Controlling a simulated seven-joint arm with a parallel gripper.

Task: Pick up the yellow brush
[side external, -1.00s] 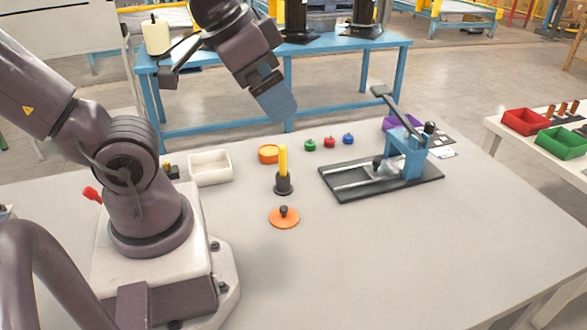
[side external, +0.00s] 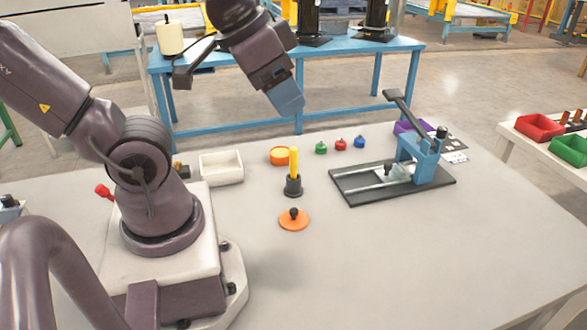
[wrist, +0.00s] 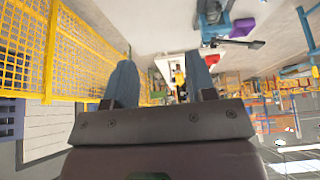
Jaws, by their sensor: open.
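The yellow brush (side external: 294,163) stands upright on the table, its yellow shaft rising from a black base (side external: 293,186). My gripper (side external: 289,100) is high above the table and clear of the brush, with its blue fingers angled down to the right in the side view. In the wrist view my gripper (wrist: 164,82) shows two blue fingers spread apart with nothing held between them. A small yellow shape shows far off between the fingers, but I cannot tell whether it is the brush.
An orange disc with a black knob (side external: 294,219) lies in front of the brush. An orange-yellow round dish (side external: 280,156) and a white tray (side external: 221,168) are behind and left. A blue press on a black plate (side external: 342,190) stands right. The front table is clear.

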